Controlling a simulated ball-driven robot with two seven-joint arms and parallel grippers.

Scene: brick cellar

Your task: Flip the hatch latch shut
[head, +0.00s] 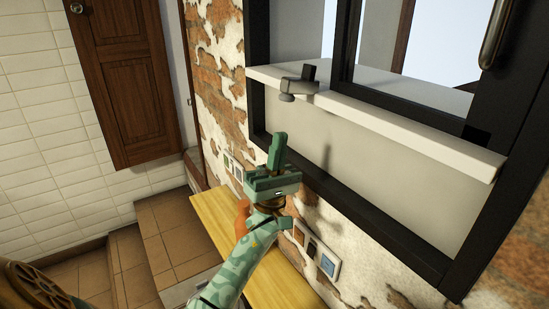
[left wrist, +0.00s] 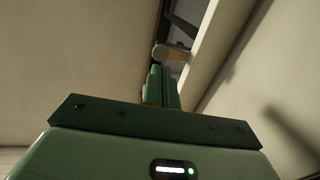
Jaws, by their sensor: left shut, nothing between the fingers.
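The hatch latch (head: 301,84) is a small grey piece with a rounded knob and a darker upright part. It sits on the front edge of the white ledge (head: 375,115) of the dark-framed hatch. My left gripper (head: 278,140) is green, points upward and is shut and empty. It is below the latch and a little left of it in the head view, apart from it there. In the left wrist view the latch knob (left wrist: 170,53) shows just beyond the shut fingertips (left wrist: 163,72); I cannot tell whether they touch. My right gripper is not in view.
The black hatch frame (head: 349,220) surrounds a pale panel under the ledge. A sliding frame with a metal handle (head: 496,35) is at the upper right. A yellow wooden board (head: 207,218) runs under my left arm. Wall switches (head: 326,262) are near it. A brown door (head: 122,75) is at left.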

